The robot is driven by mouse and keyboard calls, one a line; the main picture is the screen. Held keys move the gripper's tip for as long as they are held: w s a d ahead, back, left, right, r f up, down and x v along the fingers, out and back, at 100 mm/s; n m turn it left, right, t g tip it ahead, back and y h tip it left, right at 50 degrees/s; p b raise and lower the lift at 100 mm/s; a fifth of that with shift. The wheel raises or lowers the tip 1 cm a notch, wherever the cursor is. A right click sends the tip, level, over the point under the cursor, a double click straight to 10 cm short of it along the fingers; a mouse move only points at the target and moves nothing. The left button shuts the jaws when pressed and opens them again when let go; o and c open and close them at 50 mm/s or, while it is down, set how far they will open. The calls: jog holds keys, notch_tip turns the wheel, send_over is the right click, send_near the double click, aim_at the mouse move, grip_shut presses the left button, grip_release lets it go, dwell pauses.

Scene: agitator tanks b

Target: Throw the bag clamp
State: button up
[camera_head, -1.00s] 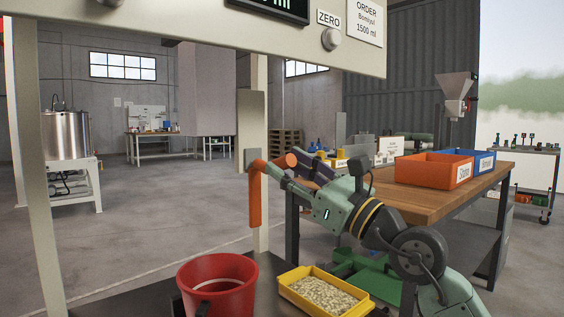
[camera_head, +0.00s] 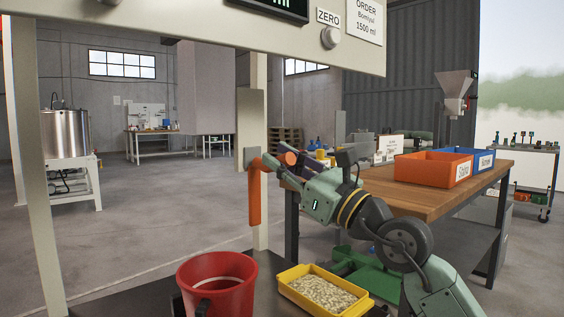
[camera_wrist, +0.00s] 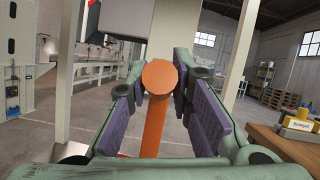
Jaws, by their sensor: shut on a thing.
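The bag clamp is an orange lever (camera_head: 255,205) with a rounded end, mounted on a grey bracket on the pale post in the head view. Its long part hangs down along the post. My gripper (camera_head: 282,165) is at the lever's upper end, coming from the right. In the wrist view the orange lever (camera_wrist: 156,115) stands between the two purple-padded fingers of my gripper (camera_wrist: 163,95), its round end facing the camera. The fingers are shut on it. The exact contact is partly hidden.
A red bucket (camera_head: 216,285) and a yellow tray of pale pellets (camera_head: 325,291) stand below on a dark surface. A wooden workbench (camera_head: 420,190) with orange (camera_head: 432,168) and blue bins is to the right. Pale posts frame the lever.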

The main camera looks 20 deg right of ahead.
grip_shut()
jog(key=shift+r, duration=0.15)
jog(key=shift+r+g+h+p, duration=0.3)
jog(key=shift+r+g+p, duration=0.3)
jog(key=shift+p, duration=0.65)
jog(key=r+g+p, duration=0.1)
jog(key=h+p, duration=0.1)
jog(key=p, duration=0.1)
jog(key=shift+w+a+r+m+g, duration=0.1)
jog(key=shift+w+r+m+g, duration=0.2)
jog(key=shift+r+g, duration=0.1)
jog(key=g+p, duration=0.1)
jog(key=p, duration=0.1)
jog(key=w+r+g+h+p, duration=0.1)
jog(key=p, duration=0.1)
jog(key=shift+a+r+p, duration=0.15)
jog(key=shift+a+p, duration=0.05)
jog(key=shift+p, duration=0.2)
jog(key=shift+w+a+r+m+g+h+p, duration=0.15)
jog(key=shift+g+h+p, duration=0.1)
jog(key=shift+g+p, duration=0.25)
jog(key=shift+w+d+m+g+h+p, duration=0.15)
jog(key=shift+g+h+p, duration=0.1)
jog(key=shift+g+p, duration=0.2)
jog(key=shift+a, duration=0.1)
